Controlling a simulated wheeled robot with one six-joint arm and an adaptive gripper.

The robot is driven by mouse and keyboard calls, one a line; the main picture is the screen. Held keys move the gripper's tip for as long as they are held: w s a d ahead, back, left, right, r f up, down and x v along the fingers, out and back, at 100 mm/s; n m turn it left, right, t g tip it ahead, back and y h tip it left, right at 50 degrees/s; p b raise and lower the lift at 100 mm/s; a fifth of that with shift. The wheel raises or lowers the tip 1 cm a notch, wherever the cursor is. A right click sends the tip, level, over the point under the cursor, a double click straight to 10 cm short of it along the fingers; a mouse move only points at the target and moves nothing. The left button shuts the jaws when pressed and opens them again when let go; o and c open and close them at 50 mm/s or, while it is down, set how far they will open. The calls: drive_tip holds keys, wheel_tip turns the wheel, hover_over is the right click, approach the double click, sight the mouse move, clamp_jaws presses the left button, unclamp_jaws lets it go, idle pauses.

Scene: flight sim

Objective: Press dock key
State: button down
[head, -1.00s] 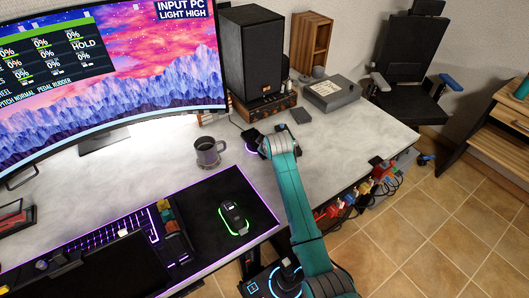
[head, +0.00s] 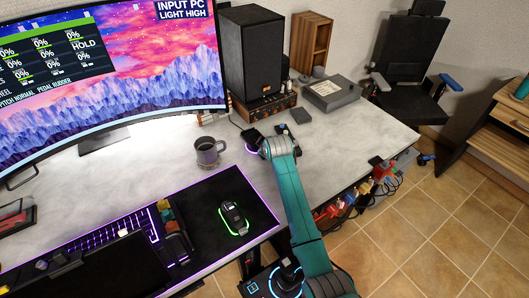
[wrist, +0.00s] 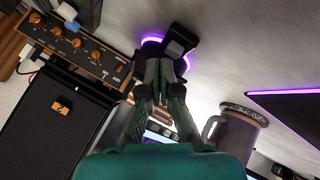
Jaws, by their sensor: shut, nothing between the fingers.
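The dock appears to be a small dark device with a purple glowing base (head: 251,139), on the desk in front of the speaker. It also shows in the wrist view as a black block above a purple ring (wrist: 181,41). No separate key can be made out on it. My gripper (wrist: 163,78) is shut and empty, with its fingers pointing at the purple-lit base. The fingertips overlap the base in the picture, and I cannot tell whether they touch it. In the head view my gripper (head: 264,147) is at the device's near right side, its tips mostly hidden.
A grey mug (head: 208,152) stands to the left of my gripper. A black speaker (head: 250,62) on an amplifier (head: 268,107) stands behind. The desk's right part is clear.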

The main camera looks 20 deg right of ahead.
drive_tip(key=shift+f, duration=0.4)
idle(0.3)
drive_tip(key=shift+r, duration=0.95)
drive_tip(key=shift+r, duration=0.1)
drive_tip(key=shift+r, duration=2.9)
